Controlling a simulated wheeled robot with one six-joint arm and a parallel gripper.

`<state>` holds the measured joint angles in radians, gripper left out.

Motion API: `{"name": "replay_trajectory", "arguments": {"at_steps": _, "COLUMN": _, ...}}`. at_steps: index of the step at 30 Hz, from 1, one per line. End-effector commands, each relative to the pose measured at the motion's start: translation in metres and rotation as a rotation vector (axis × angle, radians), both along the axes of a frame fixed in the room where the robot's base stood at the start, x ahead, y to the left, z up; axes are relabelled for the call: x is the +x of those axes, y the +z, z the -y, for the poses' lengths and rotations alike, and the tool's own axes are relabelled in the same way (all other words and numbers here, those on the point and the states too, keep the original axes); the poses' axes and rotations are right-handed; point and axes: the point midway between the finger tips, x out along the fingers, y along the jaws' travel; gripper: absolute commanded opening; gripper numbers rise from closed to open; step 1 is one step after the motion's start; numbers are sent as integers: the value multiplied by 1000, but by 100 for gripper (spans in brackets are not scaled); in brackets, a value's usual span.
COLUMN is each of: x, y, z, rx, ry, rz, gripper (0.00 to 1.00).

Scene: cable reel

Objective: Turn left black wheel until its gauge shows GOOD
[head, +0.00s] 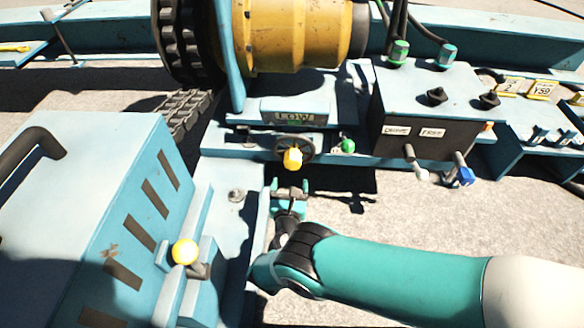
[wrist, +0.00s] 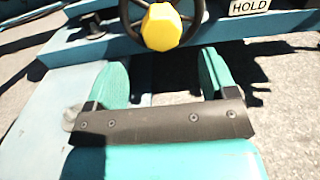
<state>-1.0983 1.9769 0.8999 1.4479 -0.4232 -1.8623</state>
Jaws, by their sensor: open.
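The black wheel (head: 308,149) is on the front of the blue base below the drum, with a yellow knob (head: 292,158) on its near side. The gauge (head: 294,117) above it reads LOW. My gripper (head: 290,184) is just in front of the wheel, below the knob. In the wrist view, the wheel (wrist: 196,14) and the yellow knob (wrist: 162,28) are at the top. My gripper (wrist: 162,68) is open there, its green fingers apart and empty, with the knob beyond the gap. The wheel's top is cut off there.
A green knob (head: 348,146) is right of the wheel. A HOLD label (wrist: 249,7) shows in the wrist view. A control box (head: 425,105) with levers stands to the right. A blue cabinet (head: 85,190) and a yellow ball knob (head: 185,251) are at left.

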Motion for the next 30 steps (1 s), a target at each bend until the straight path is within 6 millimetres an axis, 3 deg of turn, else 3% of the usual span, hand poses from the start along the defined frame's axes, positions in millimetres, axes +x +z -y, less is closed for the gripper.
{"name": "replay_trajectory", "arguments": {"at_steps": 2, "x": 19, "y": -8, "z": 3, "rx": 4, "ry": -6, "rz": 2, "gripper": 78}}
{"name": "replay_trajectory", "arguments": {"at_steps": 22, "x": 43, "y": -8, "z": 3, "rx": 0, "ry": -2, "rz": 1, "gripper": 78}}
{"name": "replay_trajectory", "arguments": {"at_steps": 30, "x": 85, "y": -3, "z": 5, "rx": 3, "ry": -4, "rz": 1, "gripper": 78}}
